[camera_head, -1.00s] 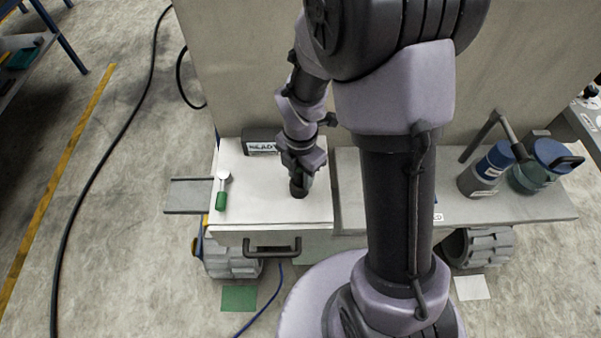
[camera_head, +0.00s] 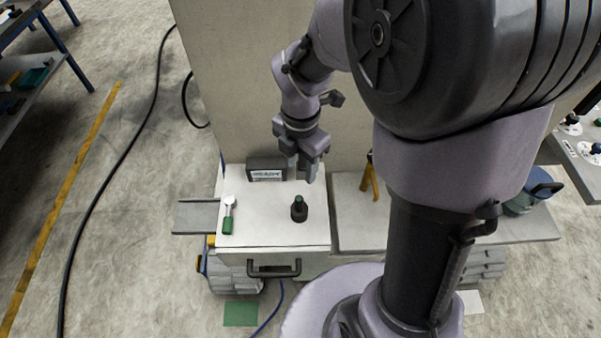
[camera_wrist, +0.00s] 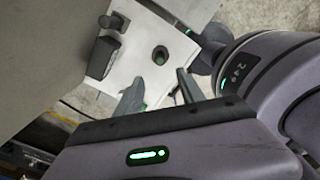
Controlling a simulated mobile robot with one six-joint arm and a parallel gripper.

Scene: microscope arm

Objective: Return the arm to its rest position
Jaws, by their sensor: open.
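My gripper (camera_head: 303,172) is open and empty, raised above the back of the white work surface (camera_head: 265,222) in the head view. Its two fingers also show in the wrist view (camera_wrist: 158,90), spread apart with nothing between them. My arm is bent, with its upper part filling the right of the head view. A dark knob-like piece with a green top (camera_head: 299,208) stands upright on the white surface, below and apart from the gripper. It also shows in the wrist view (camera_wrist: 160,55), beyond the fingertips.
A dark box with a white label (camera_head: 266,169) sits at the back, close to the gripper. A green-handled tool with a round white head (camera_head: 228,214) lies at the left. A tall beige panel (camera_head: 255,90) rises behind. An orange-handled item (camera_head: 370,178) stands right of the gripper.

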